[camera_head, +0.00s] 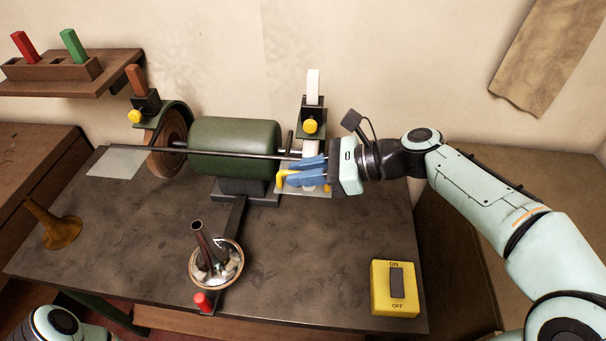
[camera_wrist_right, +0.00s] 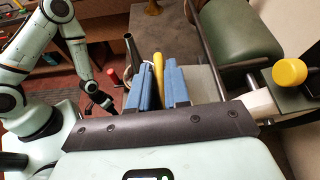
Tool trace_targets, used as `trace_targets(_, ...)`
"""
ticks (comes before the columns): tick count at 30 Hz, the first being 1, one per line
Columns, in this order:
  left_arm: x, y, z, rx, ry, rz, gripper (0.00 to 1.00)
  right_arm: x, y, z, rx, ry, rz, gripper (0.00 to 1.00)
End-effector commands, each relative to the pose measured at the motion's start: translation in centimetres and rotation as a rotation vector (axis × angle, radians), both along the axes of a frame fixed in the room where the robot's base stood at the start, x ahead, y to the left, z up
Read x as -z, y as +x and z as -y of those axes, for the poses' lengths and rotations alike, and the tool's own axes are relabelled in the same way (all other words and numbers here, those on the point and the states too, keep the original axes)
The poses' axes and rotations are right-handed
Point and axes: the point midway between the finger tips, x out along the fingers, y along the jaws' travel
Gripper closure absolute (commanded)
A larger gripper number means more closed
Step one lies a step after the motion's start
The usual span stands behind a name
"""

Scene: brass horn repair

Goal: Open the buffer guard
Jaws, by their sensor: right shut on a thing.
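The buffer has a green motor (camera_head: 235,148), a brown wheel (camera_head: 166,150) under a green hood at its left, and a pale wheel partly hidden behind my gripper at its right. A pale flat guard panel (camera_head: 115,161) lies level at the left end; a similar plate (camera_head: 318,191) shows by my right gripper. My right gripper (camera_head: 300,174) has its blue fingers shut on a yellow handle (camera_head: 282,180), also seen between the fingers in the wrist view (camera_wrist_right: 158,70). My left gripper (camera_wrist_right: 101,99) hangs far off in the wrist view, too small to read.
A brass bell (camera_head: 55,227) is at left. A yellow switch box (camera_head: 394,288) is at front right. The central bench is mostly clear.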

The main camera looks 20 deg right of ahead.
Motion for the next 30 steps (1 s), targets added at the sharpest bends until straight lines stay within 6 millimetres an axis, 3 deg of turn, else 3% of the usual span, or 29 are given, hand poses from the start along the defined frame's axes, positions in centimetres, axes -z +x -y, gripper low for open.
trace_targets(16,-0.06,0.07,0.01,0.000,0.000,0.001,0.50,0.09,0.20,0.29,0.007,0.008,-0.026,1.00)
trace_targets(17,-0.05,0.07,0.00,0.000,0.000,0.001,0.50,0.09,0.20,0.29,0.007,0.008,-0.026,0.77)
trace_targets(18,-0.05,0.07,0.00,0.000,0.000,0.001,0.50,0.10,0.19,0.28,0.007,0.009,-0.025,0.64)
trace_targets(30,0.02,-0.04,0.00,0.000,0.000,0.000,0.50,-0.25,-0.16,0.59,0.002,0.011,-0.023,0.62)
